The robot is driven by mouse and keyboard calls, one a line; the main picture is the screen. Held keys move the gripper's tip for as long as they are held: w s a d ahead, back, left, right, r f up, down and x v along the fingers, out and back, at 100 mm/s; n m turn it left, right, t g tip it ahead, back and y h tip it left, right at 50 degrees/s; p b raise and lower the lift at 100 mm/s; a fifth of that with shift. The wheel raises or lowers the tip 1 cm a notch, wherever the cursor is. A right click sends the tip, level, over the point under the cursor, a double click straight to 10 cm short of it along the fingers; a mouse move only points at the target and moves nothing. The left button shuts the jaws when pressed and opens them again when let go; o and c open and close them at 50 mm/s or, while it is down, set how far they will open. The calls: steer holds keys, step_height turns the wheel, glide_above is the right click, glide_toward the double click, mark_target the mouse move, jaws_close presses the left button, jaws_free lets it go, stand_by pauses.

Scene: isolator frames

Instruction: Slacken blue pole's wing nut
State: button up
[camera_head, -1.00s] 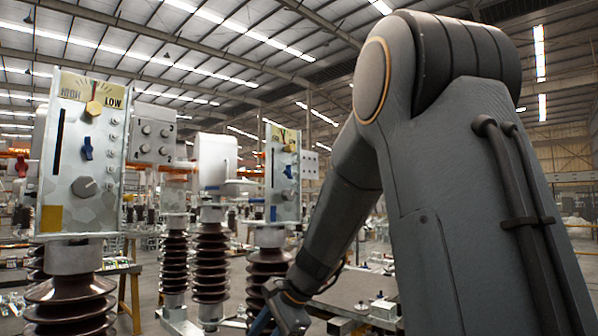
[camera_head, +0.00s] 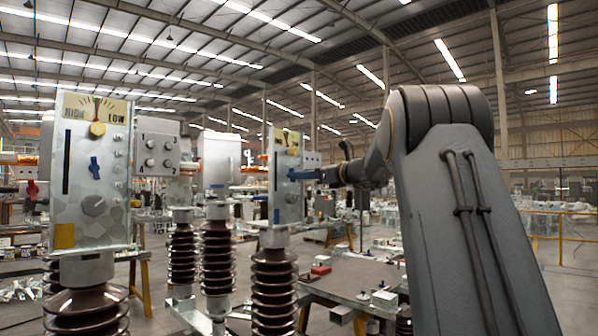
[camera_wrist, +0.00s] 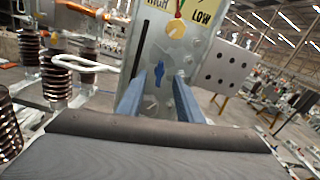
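The blue wing nut (camera_wrist: 158,74) is on the face of a pale metal panel (camera_wrist: 160,52), below a yellow dial. In the head view that panel (camera_head: 284,205) tops the middle ribbed brown pole, with a small blue patch low on its face. My gripper (camera_head: 303,174) reaches this panel from the right and covers the nut there. In the wrist view my gripper (camera_wrist: 159,84) is open, with one blue finger on each side of the nut. The fingers look apart from the nut; their exact distance from the panel is hard to tell.
A nearer panel (camera_head: 90,205) at left has its own blue wing nut (camera_head: 95,168) and a yellow patch. A grey switch box (camera_head: 157,158) stands beside it. A table (camera_head: 350,278) with small parts lies below my arm. Ribbed insulators stand behind.

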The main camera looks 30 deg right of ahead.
steer(key=p+x, duration=0.1)
steer(key=x, duration=0.2)
steer(key=shift+w, duration=0.15)
jaws_close()
